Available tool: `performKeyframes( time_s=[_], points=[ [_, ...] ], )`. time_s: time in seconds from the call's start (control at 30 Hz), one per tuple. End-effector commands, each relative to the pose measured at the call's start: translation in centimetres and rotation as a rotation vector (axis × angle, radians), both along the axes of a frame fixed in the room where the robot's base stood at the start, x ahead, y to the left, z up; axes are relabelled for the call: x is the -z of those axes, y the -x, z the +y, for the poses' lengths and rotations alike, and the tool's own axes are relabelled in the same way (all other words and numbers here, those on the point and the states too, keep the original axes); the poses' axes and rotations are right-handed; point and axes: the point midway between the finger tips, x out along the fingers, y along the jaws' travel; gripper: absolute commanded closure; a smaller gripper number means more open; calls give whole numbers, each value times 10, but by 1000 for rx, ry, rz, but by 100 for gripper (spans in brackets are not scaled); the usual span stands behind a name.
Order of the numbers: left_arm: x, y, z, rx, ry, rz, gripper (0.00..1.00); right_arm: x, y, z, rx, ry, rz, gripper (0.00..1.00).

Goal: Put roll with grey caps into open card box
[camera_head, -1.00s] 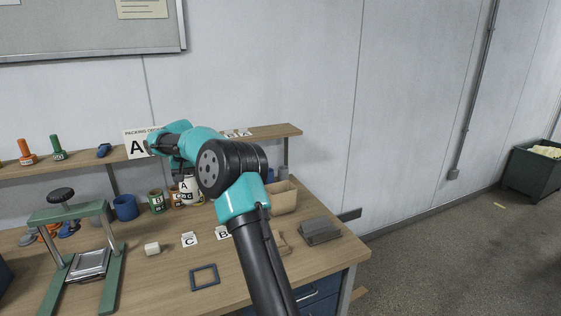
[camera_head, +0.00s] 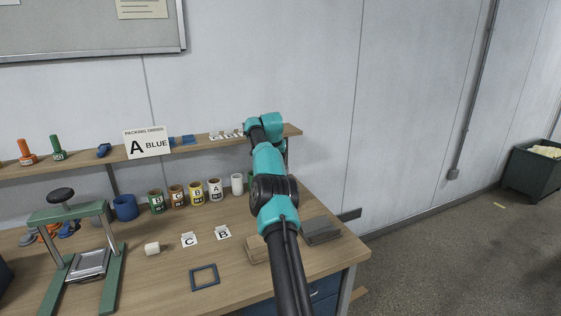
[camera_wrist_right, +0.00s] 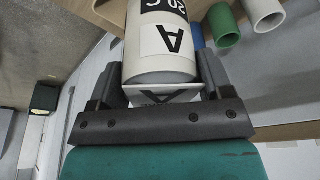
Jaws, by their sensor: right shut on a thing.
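In the right wrist view a white roll (camera_wrist_right: 160,72) with a label reading A and a grey band at its end sits between the fingers of my right gripper (camera_wrist_right: 160,88), which is shut on it. A white card with a dark A mark (camera_wrist_right: 165,96) shows at the palm side of the roll. In the head view my right arm reaches to the back right of the bench, and its gripper and the roll are hidden behind the arm. The open card box is hidden there too. My left gripper is not in view.
A tan flat item (camera_head: 257,250) and a grey case (camera_head: 320,231) lie at the right. A green press (camera_head: 68,212) stands left.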

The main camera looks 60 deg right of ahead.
Motion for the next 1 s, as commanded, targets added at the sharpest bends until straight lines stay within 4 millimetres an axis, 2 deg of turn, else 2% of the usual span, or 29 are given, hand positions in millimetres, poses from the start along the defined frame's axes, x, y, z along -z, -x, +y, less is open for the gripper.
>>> performKeyframes(
  time_s=[0.1,0.2,0.77,1.0],
  points=[
    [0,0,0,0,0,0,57,0,16,-12,25,4,-1,90],
    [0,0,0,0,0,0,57,0,20,-16,32,6,-2,90],
    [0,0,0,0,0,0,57,0,21,-14,28,4,0,90],
    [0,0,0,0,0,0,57,12,20,-14,27,4,0,90]
  ],
)
